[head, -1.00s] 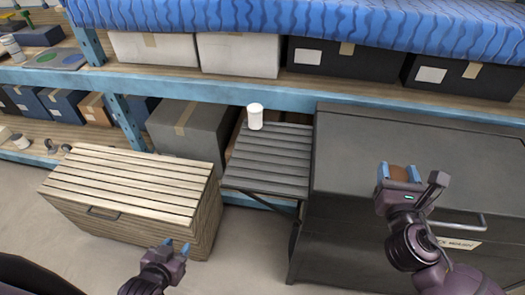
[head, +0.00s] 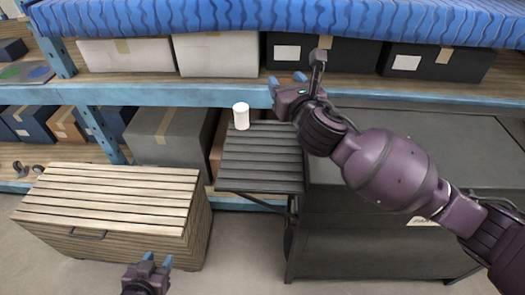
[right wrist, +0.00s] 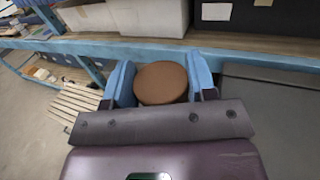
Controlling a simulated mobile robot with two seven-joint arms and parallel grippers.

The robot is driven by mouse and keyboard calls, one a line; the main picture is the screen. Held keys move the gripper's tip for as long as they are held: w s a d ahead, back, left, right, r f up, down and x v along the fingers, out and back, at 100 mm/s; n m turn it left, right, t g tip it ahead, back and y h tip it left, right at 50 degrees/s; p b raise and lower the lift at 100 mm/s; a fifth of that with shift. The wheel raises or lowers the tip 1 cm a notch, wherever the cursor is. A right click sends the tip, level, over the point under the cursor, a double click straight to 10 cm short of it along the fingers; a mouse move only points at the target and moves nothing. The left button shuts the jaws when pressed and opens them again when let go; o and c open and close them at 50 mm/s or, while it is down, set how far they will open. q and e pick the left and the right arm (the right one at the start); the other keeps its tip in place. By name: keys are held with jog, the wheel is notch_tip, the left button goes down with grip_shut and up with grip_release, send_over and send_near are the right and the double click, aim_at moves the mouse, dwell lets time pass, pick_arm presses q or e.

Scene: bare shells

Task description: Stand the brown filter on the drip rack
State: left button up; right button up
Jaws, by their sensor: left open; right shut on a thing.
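The brown filter (right wrist: 161,83) is a round brown disc-ended piece between the blue fingers of my right gripper (right wrist: 162,84) in the right wrist view. That gripper is up near the blue shelf edge, right of and beyond the drip rack. The drip rack (head: 262,160) is a dark grey slatted stand between the wooden chest and the dark cabinet. A white cylinder (head: 241,116) stands at its back left corner. My left gripper (head: 158,262) is open and empty, low in front of the wooden chest.
A slatted wooden chest (head: 113,198) stands left of the rack. A large dark cabinet (head: 400,150) stands right of it, under my right arm. Behind, a blue-edged shelf (head: 180,94) holds several boxes. Most of the rack's slatted top is clear.

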jog(key=shift+w+a+r, duration=0.2)
jog(key=shift+a+r, duration=0.2)
jog(key=shift+a, duration=0.3)
jog(key=shift+y, duration=0.3)
jog(key=shift+f+b, duration=2.4)
jog(key=shift+f, duration=7.55)
jog(key=shift+r, duration=0.1)
jog(key=shift+f, duration=0.2)
jog(key=o, duration=0.9)
jog(key=shift+o, duration=0.2)
